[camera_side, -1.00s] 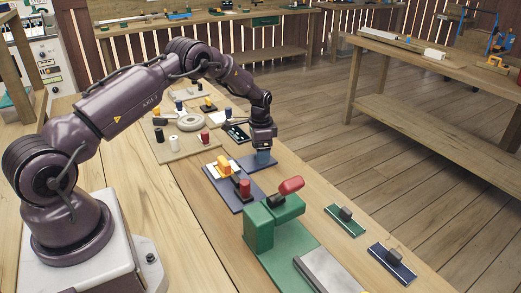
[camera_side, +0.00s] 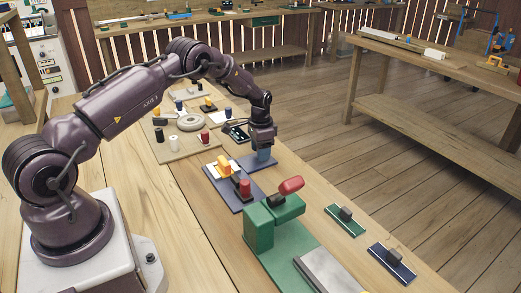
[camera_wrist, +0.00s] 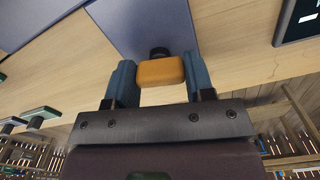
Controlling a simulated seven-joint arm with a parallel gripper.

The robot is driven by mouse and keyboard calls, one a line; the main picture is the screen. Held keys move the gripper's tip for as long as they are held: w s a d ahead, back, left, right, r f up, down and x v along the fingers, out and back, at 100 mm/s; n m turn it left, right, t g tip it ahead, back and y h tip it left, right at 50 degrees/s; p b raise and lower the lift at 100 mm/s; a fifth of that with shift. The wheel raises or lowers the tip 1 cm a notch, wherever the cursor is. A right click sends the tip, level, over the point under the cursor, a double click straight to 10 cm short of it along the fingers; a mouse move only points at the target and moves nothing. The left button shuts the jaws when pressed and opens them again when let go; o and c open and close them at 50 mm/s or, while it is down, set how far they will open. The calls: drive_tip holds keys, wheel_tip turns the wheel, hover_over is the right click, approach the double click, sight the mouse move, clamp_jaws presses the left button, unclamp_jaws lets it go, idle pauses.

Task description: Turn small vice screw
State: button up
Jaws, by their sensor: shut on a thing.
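In the wrist view, an orange knob (camera_wrist: 161,72) with a dark stem behind it sits between the fingers of my gripper (camera_wrist: 155,84). My gripper is shut on the knob, with one finger on each side. The knob stands over a blue-grey plate (camera_wrist: 130,25). I cannot tell from the frames how far the screw is turned.
Near my gripper is a blue plate (camera_side: 216,183) bearing a yellow block (camera_side: 224,163) and a red knob (camera_side: 244,187). A green vice-like fixture (camera_side: 258,230) with a red handle (camera_side: 291,185) stands nearer. A board (camera_side: 185,151) with small parts lies beyond. Two small plates lie at right.

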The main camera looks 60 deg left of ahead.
drive_tip(key=n, duration=0.9)
drive_tip(key=shift+n, duration=0.4)
drive_tip(key=n, duration=0.5)
drive_tip(key=shift+r+n, duration=0.1)
drive_tip(key=shift+n, duration=0.2)
drive_tip(key=n, duration=0.4)
drive_tip(key=shift+n, duration=0.3)
drive_tip(key=o, duration=0.9)
wheel_tip(320, 180, up, 13)
drive_tip(key=shift+f, duration=0.1)
